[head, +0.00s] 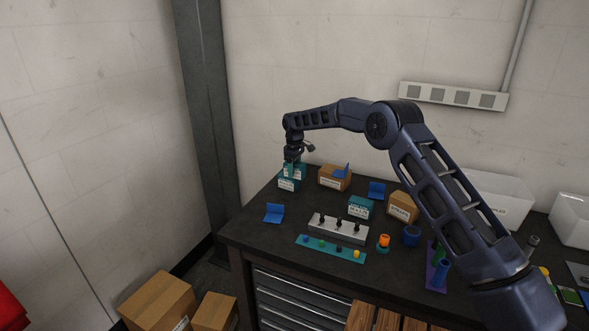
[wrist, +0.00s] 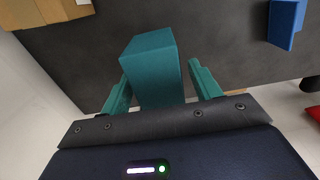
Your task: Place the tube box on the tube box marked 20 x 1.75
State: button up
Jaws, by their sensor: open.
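Two teal tube boxes with white labels appear stacked at the table's far left in the head view: a lower tube box (head: 287,185) and an upper one (head: 298,173). Their labels are too small to read. My gripper (head: 292,165) is at the upper box, pointing down. In the wrist view, a teal box (wrist: 152,55) stands between the two teal fingers of my gripper (wrist: 157,76), with the fingers apart on either side. The lower box cannot be told apart there. Another teal tube box (head: 360,208) stands near the table's middle.
A cardboard box (head: 333,178) stands just right of the stack, another (head: 402,207) farther right. Blue angled pieces (head: 274,213) lie nearby. A grey block with black knobs (head: 338,230) and a teal strip (head: 330,249) lie at the front. Dark table (head: 255,235) is bare at front left.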

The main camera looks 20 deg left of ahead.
aim_at(295, 163)
notch_tip(295, 163, up, 12)
jog(key=shift+r, duration=0.15)
dwell(0.5)
